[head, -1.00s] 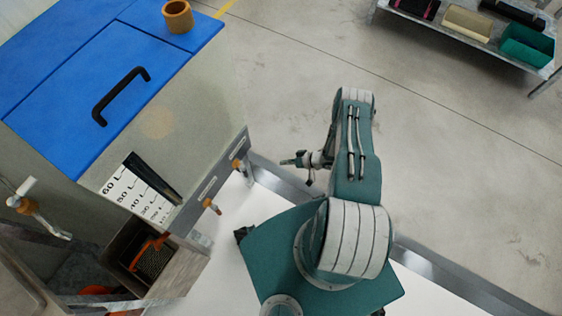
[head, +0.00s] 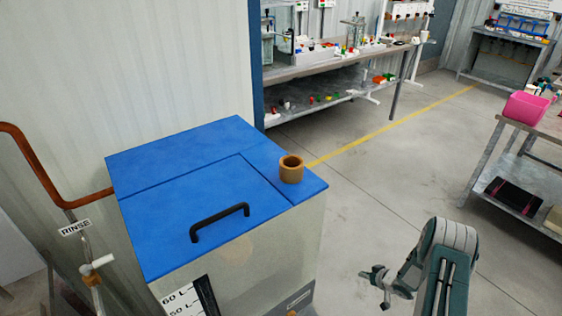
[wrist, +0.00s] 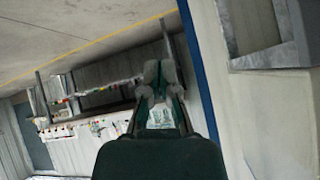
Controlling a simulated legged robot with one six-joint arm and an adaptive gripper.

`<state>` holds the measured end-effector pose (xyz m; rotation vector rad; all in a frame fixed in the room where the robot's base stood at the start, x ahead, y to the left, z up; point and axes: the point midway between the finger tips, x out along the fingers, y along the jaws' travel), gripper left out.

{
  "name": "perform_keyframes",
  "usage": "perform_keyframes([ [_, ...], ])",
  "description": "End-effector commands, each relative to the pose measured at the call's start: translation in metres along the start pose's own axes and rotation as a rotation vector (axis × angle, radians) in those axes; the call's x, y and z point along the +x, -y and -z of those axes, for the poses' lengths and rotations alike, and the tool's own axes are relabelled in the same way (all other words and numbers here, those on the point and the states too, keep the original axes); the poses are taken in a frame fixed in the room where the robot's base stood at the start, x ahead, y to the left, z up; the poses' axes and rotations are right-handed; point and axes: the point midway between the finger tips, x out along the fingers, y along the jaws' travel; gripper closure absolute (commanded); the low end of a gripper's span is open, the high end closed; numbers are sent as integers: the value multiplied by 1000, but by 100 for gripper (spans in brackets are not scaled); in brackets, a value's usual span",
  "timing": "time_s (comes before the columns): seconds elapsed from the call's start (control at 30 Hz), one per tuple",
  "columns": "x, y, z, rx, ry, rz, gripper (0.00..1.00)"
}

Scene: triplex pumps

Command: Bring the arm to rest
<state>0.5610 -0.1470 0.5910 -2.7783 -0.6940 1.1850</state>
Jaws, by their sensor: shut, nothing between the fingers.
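My arm (head: 447,270) shows at the lower right of the head view, with its teal and white links folded. My gripper (head: 378,282) points left from it, in the air over the floor, to the right of the blue-topped tank and apart from it. In the wrist view my gripper (wrist: 158,72) is in the middle, its fingers together with nothing held. The rest of the arm is outside the head view.
A tank with a blue lid (head: 150,205) and black handle (head: 220,222) stands at left, a brown ring (head: 291,169) on its top. Benches (head: 340,62) line the back. A metal cart (head: 530,150) with a pink bin (head: 524,108) is at right. Floor between is clear.

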Motion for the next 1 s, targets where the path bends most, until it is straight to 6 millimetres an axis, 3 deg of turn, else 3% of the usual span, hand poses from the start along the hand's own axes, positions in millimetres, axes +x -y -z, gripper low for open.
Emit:
perform_keyframes([
  [0.03, -10, -5, 26, -23, 1, -43, 100],
  [0.2, -46, -14, 93, -67, 21, -190, 100],
  [0.5, -125, 1, 194, -96, 51, -411, 100],
  [0.8, -214, 48, 260, -70, 80, -572, 100],
  [1.0, -273, 92, 283, -27, 103, -639, 100],
])
